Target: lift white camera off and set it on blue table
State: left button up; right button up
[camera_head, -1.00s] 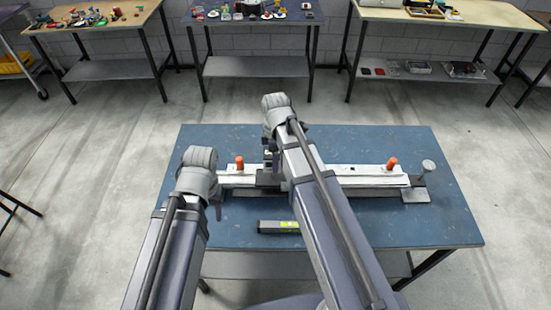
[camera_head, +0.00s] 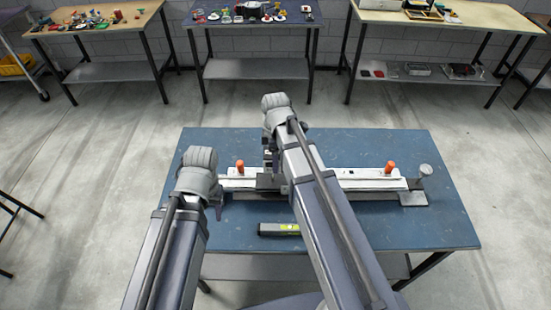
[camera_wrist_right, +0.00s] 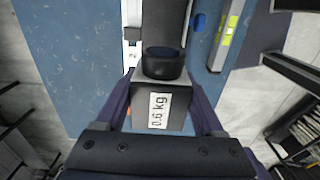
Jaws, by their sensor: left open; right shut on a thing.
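The camera (camera_wrist_right: 160,118) shows in the right wrist view as a boxy body with a pale upper face, a dark round lens and a white "0.6 kg" label; its lower side looks dark in shade. My right gripper (camera_wrist_right: 162,100) is shut on it, one finger on each side. In the head view my right arm hides most of the camera, and my right gripper (camera_head: 270,152) is over the long white rail (camera_head: 350,180). My left gripper (camera_head: 217,207) is open near the rail's left end, mostly hidden by its wrist. The blue table (camera_head: 400,225) lies beneath.
The rail carries two orange knobs (camera_head: 390,167). A black and yellow-green level (camera_head: 279,229) lies in front of it. A grey round-topped post (camera_head: 426,170) stands at the rail's right end. The table's front right and back strip are clear.

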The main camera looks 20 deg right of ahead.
jog(key=shift+r+p, duration=6.25)
jog(key=shift+r, duration=0.25)
jog(key=shift+f, duration=0.15)
notch_tip(320, 180, down, 13)
jog(key=b, duration=1.3)
jog(key=shift+a, duration=0.15)
